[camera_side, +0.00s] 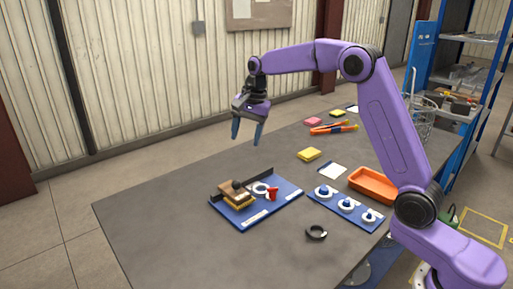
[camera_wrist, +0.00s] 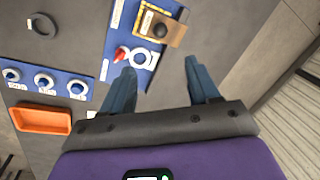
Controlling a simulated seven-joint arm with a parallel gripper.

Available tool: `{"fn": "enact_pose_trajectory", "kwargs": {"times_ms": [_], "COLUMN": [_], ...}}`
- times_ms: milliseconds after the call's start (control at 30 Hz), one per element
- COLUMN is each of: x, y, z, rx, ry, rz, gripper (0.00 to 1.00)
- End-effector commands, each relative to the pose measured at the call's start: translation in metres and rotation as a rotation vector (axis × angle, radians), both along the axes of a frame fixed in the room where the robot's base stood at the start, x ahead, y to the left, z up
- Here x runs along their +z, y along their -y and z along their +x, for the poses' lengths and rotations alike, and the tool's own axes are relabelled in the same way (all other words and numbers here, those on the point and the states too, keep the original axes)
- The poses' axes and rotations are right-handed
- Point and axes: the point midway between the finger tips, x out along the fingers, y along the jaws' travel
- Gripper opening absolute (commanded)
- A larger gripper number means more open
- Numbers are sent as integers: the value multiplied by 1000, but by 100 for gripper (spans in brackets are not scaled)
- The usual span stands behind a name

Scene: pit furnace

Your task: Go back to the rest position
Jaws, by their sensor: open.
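My gripper (camera_side: 247,132) hangs open and empty, high above the back part of the grey table (camera_side: 150,222). In the wrist view its two blue fingers (camera_wrist: 161,85) are spread apart with nothing between them. Below it on the table is a blue board (camera_side: 285,204) with a wooden block topped by a dark knob (camera_side: 236,193), a white ring (camera_side: 260,188) and a red piece (camera_side: 272,194). The board also shows in the wrist view (camera_wrist: 117,24), beyond the fingertips. The gripper touches none of these.
A blue strip (camera_side: 329,203) with three white-and-blue round pieces, a dark ring (camera_side: 316,233) and an orange tray (camera_side: 372,185) are on the table. A yellow block (camera_side: 309,154), pink block (camera_side: 313,121) and orange tools (camera_side: 334,128) lie farther back. The table's left side is clear.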

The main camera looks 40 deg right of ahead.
Motion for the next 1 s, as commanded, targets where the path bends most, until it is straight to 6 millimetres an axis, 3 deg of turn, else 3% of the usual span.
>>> {"fn": "enact_pose_trajectory", "kwargs": {"times_ms": [167, 367, 500, 700, 1000], "x": [1, 5, 6, 4, -6], "y": [-6, -40, -64, -86, -89], "z": [-5, -46, -89, -158, -266], "rx": [34, 258, 475, 785, 1253], "ry": [2, -1, 1, 4, 17], "rz": [-4, -34, -61, -98, -150], "gripper": [60, 60, 60, 60, 60]}}
